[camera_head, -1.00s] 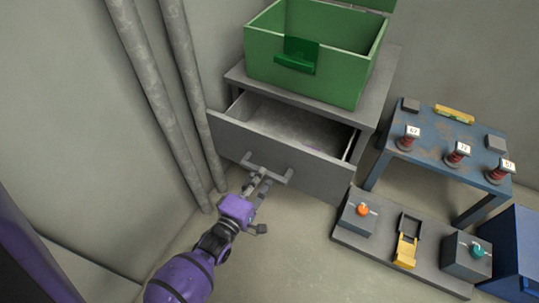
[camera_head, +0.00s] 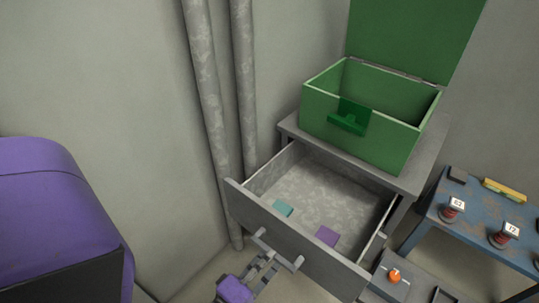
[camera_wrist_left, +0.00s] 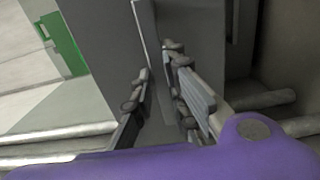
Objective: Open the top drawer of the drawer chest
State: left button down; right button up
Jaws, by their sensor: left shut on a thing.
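The grey drawer chest (camera_head: 425,172) stands beside the wall. Its top drawer (camera_head: 300,240) is pulled well out, and its inside shows from above. My left gripper (camera_head: 268,259) is at the drawer front, shut on the drawer handle (camera_head: 296,264). The left wrist view shows its fingers (camera_wrist_left: 160,90) on either side of the handle, close to the grey front. My right gripper is not in view.
An open green box (camera_head: 370,143) with its lid raised stands on the chest. Two vertical pipes (camera_head: 243,90) run along the wall at left. A blue table (camera_head: 470,232) with stamp-like items (camera_head: 453,210) is at right. An orange knob (camera_head: 394,276) sits low near the chest.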

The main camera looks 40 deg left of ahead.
pick_arm(q)
jog(key=c, duration=1.7)
grip_release()
jog(key=s, duration=1.2)
jog(key=shift+s, duration=0.1)
